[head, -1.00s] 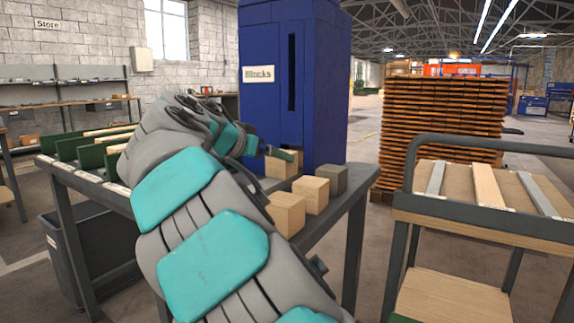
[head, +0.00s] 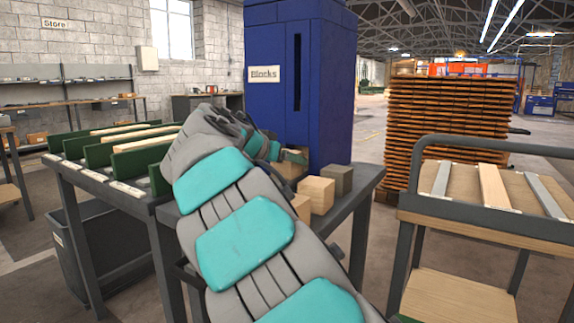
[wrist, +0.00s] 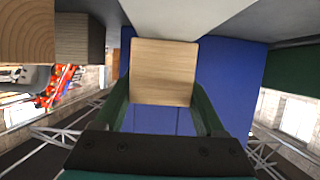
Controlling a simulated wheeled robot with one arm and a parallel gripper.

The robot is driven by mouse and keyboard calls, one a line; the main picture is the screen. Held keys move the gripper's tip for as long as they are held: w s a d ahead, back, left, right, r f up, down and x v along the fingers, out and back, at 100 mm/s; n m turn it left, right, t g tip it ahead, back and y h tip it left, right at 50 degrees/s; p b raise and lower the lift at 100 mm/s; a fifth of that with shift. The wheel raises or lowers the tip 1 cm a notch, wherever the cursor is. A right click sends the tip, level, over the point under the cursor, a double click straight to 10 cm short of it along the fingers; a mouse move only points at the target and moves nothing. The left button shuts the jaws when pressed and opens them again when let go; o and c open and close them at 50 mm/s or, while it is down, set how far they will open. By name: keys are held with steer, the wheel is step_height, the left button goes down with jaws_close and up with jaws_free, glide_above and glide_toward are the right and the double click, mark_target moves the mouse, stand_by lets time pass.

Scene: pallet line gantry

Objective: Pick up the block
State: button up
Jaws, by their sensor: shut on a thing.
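In the wrist view a pale wooden block (wrist: 163,72) sits between the two green fingers of my gripper (wrist: 163,100), which is shut on it. In the head view my gripper (head: 291,156) is at the far end of the bench, in front of the blue cabinet, partly hidden by my arm. Other blocks stand close by on the bench: a pale one (head: 316,194), a darker grey-brown one (head: 339,180), and a pale one (head: 302,207) partly behind my arm. In the wrist view a pale block (wrist: 27,32) and a dark block (wrist: 79,38) show at upper left.
The blue cabinet (head: 324,80) labelled "Blocks" rises right behind the gripper. Green dividers (head: 145,162) with wooden slats stand on the left part of the bench. A trolley (head: 470,210) with slats is at right, and a tall pallet stack (head: 445,130) is behind it.

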steer(key=c, duration=0.8)
steer(key=shift+r, duration=0.1)
